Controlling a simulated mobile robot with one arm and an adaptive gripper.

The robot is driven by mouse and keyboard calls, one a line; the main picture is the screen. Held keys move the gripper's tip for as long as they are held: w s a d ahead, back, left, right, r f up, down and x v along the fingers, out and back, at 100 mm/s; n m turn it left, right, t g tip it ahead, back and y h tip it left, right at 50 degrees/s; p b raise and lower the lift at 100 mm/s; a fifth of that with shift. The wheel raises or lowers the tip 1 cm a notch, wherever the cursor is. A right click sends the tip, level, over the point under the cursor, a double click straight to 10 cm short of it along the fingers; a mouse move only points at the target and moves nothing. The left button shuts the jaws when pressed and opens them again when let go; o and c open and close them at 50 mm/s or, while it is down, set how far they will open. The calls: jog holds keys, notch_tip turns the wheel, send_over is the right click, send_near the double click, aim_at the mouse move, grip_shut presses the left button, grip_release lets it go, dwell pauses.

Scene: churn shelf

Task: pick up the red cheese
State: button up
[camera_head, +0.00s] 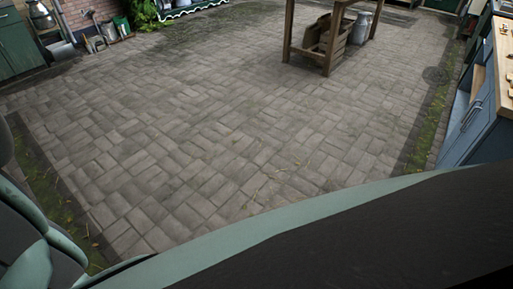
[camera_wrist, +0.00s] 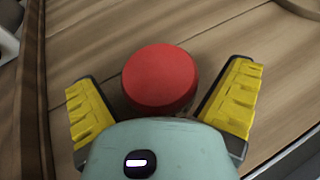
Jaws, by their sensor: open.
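The red cheese (camera_wrist: 160,78) is a round red block with a flat top, seen in the wrist view on a brown wooden surface (camera_wrist: 225,40). My gripper (camera_wrist: 165,100) is open, with one yellow ridged finger pad on the left and one on the right of the cheese. The cheese sits between the two fingers, with a gap visible on each side. The head view shows neither the cheese nor the gripper.
In the head view, a paved yard (camera_head: 220,130) lies open in the middle. A wooden table (camera_head: 328,58) stands at the back, with a metal milk can (camera_head: 361,28) by it. A blue cabinet (camera_head: 468,128) stands at the right. Metal cans and tools are at the back left.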

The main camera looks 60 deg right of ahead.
jog(key=c, duration=1.3)
jog(key=shift+r, duration=0.1)
jog(key=shift+c, duration=0.2)
